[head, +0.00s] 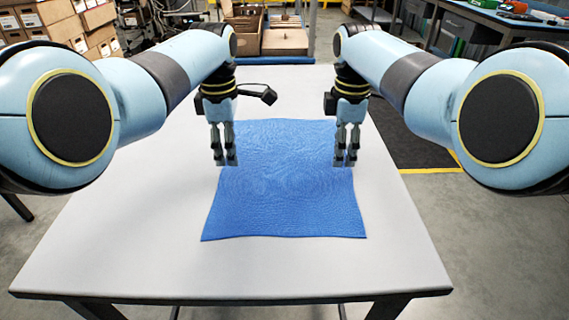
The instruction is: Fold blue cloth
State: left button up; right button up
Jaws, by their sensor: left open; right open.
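The blue cloth (285,195) lies spread out flat on the grey table (130,240), with faint ripples on its surface. Its near edge is wider than its far edge. My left gripper (225,163) is open and empty, pointing down at the cloth's left edge. My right gripper (345,163) is open and empty, pointing down at the cloth's right edge. I cannot tell how far the fingertips are above the cloth. The grippers hide small parts of the cloth's side edges.
The table is bare around the cloth, with free room on both sides and in front. Cardboard boxes (60,22) stand at the back left. A wooden crate (285,40) stands behind the table. A workbench (470,30) is at the back right.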

pick_arm(q)
jog(key=shift+f, duration=1.05)
pick_arm(e)
jog(key=shift+f, duration=1.05)
pick_arm(q)
jog(key=shift+f, duration=0.2)
pick_arm(e)
jog(key=shift+f, duration=0.15)
pick_arm(q)
jog(key=shift+s, duration=0.1)
jog(key=shift+c, duration=1.1)
pick_arm(e)
jog(key=shift+c, duration=1.1)
pick_arm(q)
jog(key=c, duration=0.6)
pick_arm(e)
jog(key=shift+s, duration=0.15)
jog(key=c, duration=0.6)
pick_arm(q)
jog(key=shift+s+f, duration=0.1)
grip_shut()
pick_arm(e)
jog(key=shift+f, duration=0.1)
grip_shut()
pick_arm(q)
jog(key=shift+a, duration=0.1)
pick_arm(e)
jog(key=shift+s+f, duration=0.1)
